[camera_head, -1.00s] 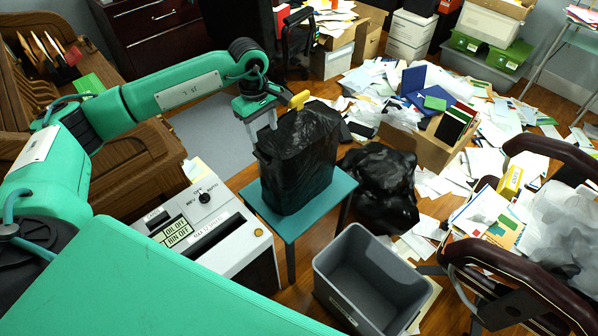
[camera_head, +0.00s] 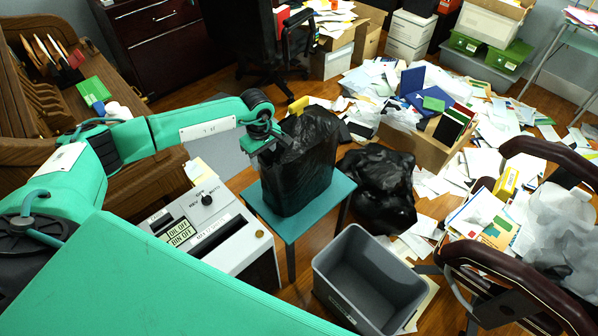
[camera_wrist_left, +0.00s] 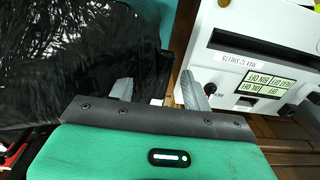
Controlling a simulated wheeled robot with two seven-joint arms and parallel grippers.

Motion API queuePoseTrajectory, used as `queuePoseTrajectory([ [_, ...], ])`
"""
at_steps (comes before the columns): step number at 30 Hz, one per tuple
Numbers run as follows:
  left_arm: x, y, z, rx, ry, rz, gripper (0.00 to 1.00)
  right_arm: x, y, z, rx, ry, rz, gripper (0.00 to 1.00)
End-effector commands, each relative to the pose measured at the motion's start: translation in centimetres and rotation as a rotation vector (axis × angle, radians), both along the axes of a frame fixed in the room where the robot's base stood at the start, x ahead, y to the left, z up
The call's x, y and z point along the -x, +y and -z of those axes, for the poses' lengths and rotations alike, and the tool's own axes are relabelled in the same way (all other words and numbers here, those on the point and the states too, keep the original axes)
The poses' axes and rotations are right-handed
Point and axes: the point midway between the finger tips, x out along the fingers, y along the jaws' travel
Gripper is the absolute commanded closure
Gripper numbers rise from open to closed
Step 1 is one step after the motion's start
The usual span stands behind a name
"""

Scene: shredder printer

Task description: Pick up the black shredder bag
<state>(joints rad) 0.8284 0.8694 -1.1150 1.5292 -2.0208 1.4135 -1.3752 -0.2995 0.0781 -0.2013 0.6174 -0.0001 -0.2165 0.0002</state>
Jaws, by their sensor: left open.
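A full black shredder bag (camera_head: 300,165) stands upright on a small teal stool (camera_head: 339,187). My left gripper (camera_head: 268,150) is at the upper left side of this bag, with its fingers mostly hidden in the head view. In the left wrist view, the gripper (camera_wrist_left: 156,90) is open. One finger overlaps the edge of the black bag (camera_wrist_left: 75,50), and the other is in front of the shredder; I cannot tell whether the bag is touched. A second black bag (camera_head: 382,185) lies slumped on the floor right of the stool. My right gripper is not in view.
A white shredder (camera_head: 215,220) stands left of the stool. An empty grey bin (camera_head: 370,285) sits in front of it. Loose papers, a cardboard box (camera_head: 428,150) and a dark-framed chair (camera_head: 520,275) crowd the right. A wooden desk (camera_head: 150,150) is at left.

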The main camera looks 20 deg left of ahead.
Motion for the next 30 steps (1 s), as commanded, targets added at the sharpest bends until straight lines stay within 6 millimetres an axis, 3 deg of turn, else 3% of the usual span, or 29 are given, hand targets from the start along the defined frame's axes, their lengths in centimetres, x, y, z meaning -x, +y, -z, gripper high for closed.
queuePoseTrajectory([
  [4, 0.1, 0.0, 1.4, 0.0, 0.0, 0.0, 0.51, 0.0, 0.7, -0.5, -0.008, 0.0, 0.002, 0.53],
  [11, 0.0, 0.1, 1.7, -0.001, -0.001, 0.0, 0.51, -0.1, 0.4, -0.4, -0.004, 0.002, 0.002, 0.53],
  [19, 0.0, 0.1, 1.6, 0.0, -0.001, 0.0, 1.0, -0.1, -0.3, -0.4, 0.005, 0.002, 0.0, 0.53],
  [30, -0.1, 0.0, 1.5, 0.002, -0.004, 0.0, 1.0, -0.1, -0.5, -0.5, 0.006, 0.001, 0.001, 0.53],
])
